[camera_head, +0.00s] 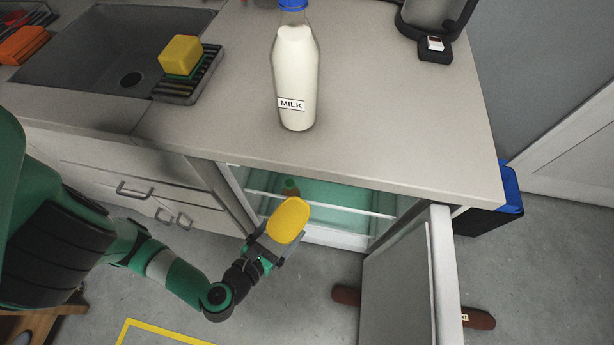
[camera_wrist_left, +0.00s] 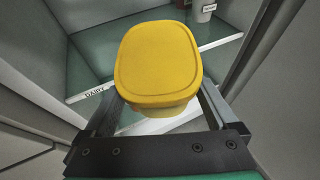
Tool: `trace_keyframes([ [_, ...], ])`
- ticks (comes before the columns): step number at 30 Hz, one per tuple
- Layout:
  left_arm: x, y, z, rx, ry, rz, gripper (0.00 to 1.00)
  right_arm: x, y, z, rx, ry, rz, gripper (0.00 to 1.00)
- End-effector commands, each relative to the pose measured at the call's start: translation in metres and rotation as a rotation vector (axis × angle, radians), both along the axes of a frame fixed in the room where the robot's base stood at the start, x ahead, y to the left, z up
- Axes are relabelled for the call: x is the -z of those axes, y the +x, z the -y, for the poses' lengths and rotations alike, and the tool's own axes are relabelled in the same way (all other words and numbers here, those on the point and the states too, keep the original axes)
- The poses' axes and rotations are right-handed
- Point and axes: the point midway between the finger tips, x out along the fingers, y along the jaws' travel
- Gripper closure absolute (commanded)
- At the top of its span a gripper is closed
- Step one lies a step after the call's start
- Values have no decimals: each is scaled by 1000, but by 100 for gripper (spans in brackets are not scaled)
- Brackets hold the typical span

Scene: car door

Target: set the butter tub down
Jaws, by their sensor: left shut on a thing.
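The butter tub (camera_head: 288,221) is yellow with a rounded lid. My left gripper (camera_head: 271,243) is shut on it and holds it in front of the open fridge (camera_head: 336,238) under the counter. In the left wrist view the tub (camera_wrist_left: 158,62) sits between the two fingers of my left gripper (camera_wrist_left: 158,112) and hides part of the fridge inside. A glass shelf (camera_wrist_left: 222,50) with a "DAIRY" label on its front edge lies beyond the tub. My right gripper is not in view.
The fridge door (camera_head: 398,290) stands open on the right. A milk bottle (camera_head: 296,75) stands on the counter (camera_head: 390,120) above. Small containers (camera_wrist_left: 203,10) show at the back of the shelf in the wrist view.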

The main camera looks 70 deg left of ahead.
Motion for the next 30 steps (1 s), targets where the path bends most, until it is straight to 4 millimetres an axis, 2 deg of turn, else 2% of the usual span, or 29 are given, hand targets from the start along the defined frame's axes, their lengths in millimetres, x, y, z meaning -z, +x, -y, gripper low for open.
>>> trace_keyframes([
  [1,0,2,-8,-12,0,2,82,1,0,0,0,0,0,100],
  [17,-1,42,-66,-9,-2,-1,82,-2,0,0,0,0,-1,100],
  [23,-4,63,-98,-11,0,5,82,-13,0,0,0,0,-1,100],
  [27,-6,81,-126,-12,1,12,82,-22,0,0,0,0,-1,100],
  [30,-4,93,-141,-7,1,9,82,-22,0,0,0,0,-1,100],
])
